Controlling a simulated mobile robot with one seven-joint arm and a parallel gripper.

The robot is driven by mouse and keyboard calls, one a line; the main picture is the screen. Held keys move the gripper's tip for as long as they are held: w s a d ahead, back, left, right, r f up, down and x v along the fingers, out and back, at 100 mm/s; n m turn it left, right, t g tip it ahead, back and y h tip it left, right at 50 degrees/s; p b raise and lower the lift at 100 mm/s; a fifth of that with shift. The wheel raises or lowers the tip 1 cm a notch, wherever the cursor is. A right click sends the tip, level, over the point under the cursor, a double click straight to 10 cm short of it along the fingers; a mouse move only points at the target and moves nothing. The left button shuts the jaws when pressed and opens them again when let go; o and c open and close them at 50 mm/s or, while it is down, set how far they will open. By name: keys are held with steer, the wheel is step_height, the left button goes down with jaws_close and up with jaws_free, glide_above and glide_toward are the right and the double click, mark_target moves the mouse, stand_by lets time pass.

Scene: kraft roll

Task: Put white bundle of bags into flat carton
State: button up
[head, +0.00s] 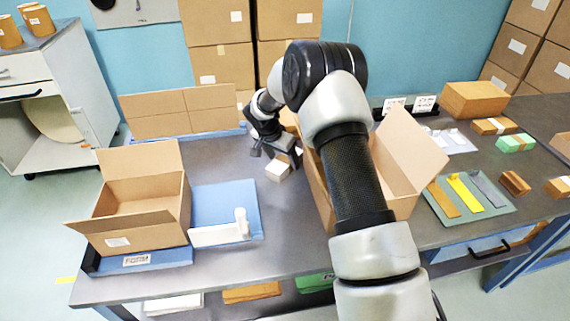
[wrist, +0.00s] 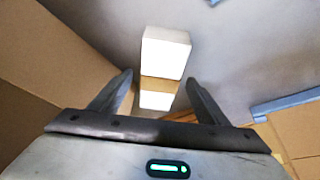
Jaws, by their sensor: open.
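The white bundle of bags (wrist: 166,50) has a brown band around it and lies on the grey table. It also shows in the head view (head: 278,172), just below my gripper (head: 284,156). In the wrist view my gripper (wrist: 159,78) is open, with the bundle showing between its fingers. I cannot tell whether the fingers are above it or around it. An open carton (head: 140,225) stands at the left on a blue base. A low, wide brown carton shape (head: 180,112) is at the back left. I cannot tell which is the flat carton.
Another open carton (head: 412,150) stands right of the bundle, partly hidden by my arm; a brown wall (wrist: 45,60) is close left in the wrist view. A blue mat (head: 225,203) holds a white item. A green tray (head: 470,205) holds coloured strips.

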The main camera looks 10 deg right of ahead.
steer(key=shift+x, duration=0.95)
steer(key=shift+c, duration=0.2)
steer(key=shift+r, duration=0.1)
steer(key=c, duration=1.3)
